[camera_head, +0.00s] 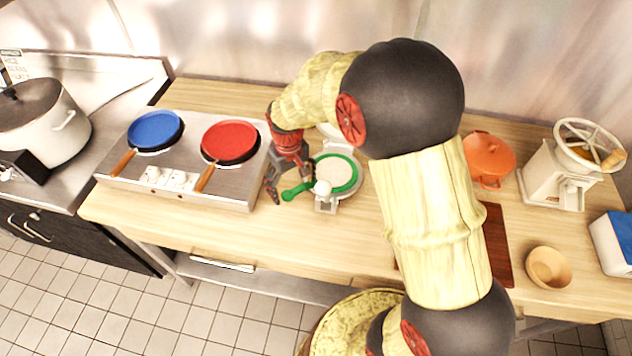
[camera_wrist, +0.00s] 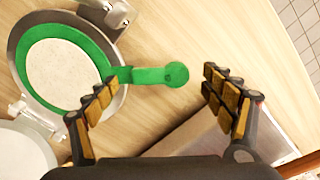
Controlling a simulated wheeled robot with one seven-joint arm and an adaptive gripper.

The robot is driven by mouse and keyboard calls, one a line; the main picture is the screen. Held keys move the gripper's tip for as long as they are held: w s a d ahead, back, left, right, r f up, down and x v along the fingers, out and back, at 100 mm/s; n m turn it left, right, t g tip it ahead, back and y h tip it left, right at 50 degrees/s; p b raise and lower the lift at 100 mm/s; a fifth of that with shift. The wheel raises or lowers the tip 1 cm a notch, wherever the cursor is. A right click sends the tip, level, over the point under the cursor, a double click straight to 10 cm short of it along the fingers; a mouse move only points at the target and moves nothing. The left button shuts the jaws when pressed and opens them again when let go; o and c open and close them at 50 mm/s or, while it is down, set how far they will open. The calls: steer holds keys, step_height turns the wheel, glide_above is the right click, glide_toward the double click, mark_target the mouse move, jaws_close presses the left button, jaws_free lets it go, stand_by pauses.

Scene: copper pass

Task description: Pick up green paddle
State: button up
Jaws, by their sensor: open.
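The green paddle is a flat green ring with a short handle ending in a round knob. In the head view the green paddle (camera_head: 296,192) lies on a small round press on the wooden table, its handle pointing left. In the wrist view the handle (camera_wrist: 150,75) reaches in between the fingers, its knob near the middle. A pale disc (camera_wrist: 66,75) lies inside the green ring. My gripper (camera_head: 276,190) is open and empty at the handle end; its fingers also show in the wrist view (camera_wrist: 165,100). I cannot tell the height gap between fingers and handle.
A steel double burner with a blue pan (camera_head: 154,128) and a red pan (camera_head: 230,140) stands close left of my gripper. An orange pot (camera_head: 489,158), a white hand-cranked machine (camera_head: 555,178) and a wooden bowl (camera_head: 548,267) are at right. The table's front is clear.

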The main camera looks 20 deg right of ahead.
steer(key=shift+f, duration=0.35)
steer(key=shift+c, duration=1.1)
steer(key=c, duration=1.1)
